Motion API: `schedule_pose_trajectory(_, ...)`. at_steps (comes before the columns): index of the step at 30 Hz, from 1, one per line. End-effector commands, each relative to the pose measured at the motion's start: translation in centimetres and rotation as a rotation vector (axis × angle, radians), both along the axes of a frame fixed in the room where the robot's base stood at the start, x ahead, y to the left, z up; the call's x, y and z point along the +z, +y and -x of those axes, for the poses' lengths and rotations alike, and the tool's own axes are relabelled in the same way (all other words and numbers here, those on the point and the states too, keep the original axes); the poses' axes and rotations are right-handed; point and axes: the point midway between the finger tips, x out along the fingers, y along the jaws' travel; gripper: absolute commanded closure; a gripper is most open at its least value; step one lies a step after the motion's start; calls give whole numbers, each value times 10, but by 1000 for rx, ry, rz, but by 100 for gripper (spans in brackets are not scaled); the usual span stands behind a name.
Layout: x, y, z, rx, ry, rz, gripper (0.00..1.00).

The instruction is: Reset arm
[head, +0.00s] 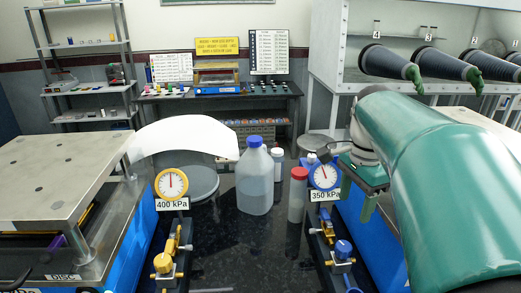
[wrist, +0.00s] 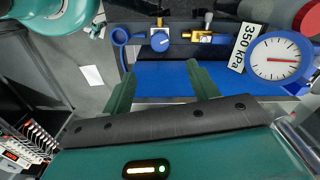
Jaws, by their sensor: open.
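My green arm fills the right side of the head view. My gripper (head: 371,197) hangs at the arm's far end, just right of the blue-rimmed gauge. In the wrist view my gripper (wrist: 162,90) shows two green fingers apart with nothing between them. Beyond the fingers lie a blue surface (wrist: 160,72) and a blue valve knob (wrist: 160,40) with brass fittings. The blue-rimmed gauge (wrist: 279,60) is at the right, beside a 350 kPa label (wrist: 246,46).
A yellow gauge (head: 171,184), a white jug (head: 255,180) with a blue cap and a red-capped bottle (head: 297,195) stand on or by the dark counter. A metal-topped machine (head: 60,170) is at left. A glove box (head: 345,70) stands at back right.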

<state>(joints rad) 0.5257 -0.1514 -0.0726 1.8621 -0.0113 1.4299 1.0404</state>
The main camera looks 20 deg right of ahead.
Motion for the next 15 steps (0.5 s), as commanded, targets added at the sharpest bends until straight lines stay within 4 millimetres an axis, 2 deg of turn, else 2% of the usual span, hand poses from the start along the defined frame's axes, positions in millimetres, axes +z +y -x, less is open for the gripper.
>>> schedule_pose_trajectory(4,0,3,0,18,-4,2,41)
schedule_pose_trajectory(7,-2,20,-1,116,-31,18,41)
schedule_pose_trajectory(11,-8,65,1,398,-103,66,41)
schedule_pose_trajectory(15,-23,124,10,795,-198,152,41)
